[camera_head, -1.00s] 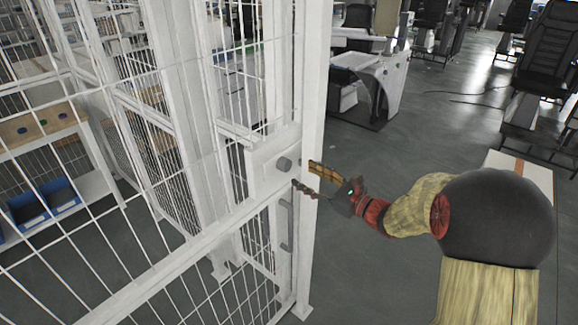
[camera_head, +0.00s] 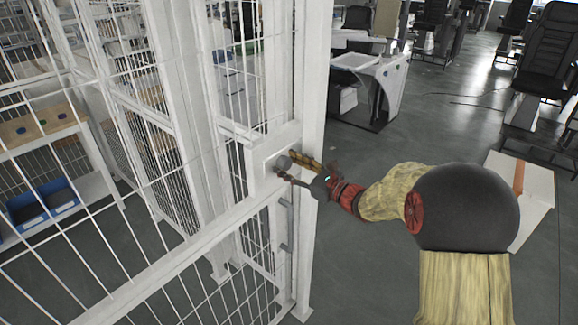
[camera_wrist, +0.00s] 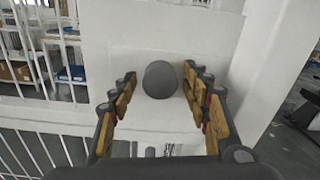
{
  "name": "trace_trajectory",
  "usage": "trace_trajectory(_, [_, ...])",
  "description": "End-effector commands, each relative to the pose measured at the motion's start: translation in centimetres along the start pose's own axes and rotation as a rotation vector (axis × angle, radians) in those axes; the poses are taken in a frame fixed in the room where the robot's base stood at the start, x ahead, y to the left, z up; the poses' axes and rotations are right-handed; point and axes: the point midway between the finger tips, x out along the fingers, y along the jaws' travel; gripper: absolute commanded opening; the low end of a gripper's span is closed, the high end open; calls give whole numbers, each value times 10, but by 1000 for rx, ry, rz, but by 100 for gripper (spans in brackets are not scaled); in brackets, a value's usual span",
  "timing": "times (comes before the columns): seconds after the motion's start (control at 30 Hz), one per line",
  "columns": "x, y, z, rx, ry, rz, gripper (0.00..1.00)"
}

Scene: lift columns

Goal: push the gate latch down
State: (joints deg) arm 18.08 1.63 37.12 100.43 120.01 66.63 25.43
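The gate latch shows as a round dark grey knob (camera_head: 283,163) on the white lock plate of the mesh gate (camera_head: 130,288). In the wrist view the knob (camera_wrist: 159,81) faces me near the top middle, in front of the white plate (camera_wrist: 120,55). My gripper (camera_head: 287,167) is at the knob, reaching in from the right. In the wrist view my gripper (camera_wrist: 159,76) is open, with one yellow-padded finger left and one right of the knob. Small gaps seem to show on both sides; contact is not clear.
A grey vertical pull handle (camera_head: 289,228) is on the gate below the lock plate. A white post (camera_head: 314,120) stands just right of the plate. Desks and chairs (camera_head: 548,60) stand behind on the right; grey floor (camera_head: 375,165) lies open between.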

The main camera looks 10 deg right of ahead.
Motion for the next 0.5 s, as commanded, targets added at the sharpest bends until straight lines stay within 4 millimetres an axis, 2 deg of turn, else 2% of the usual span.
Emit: trace_trajectory(0.5, [0,0,0,0,0,0,16])
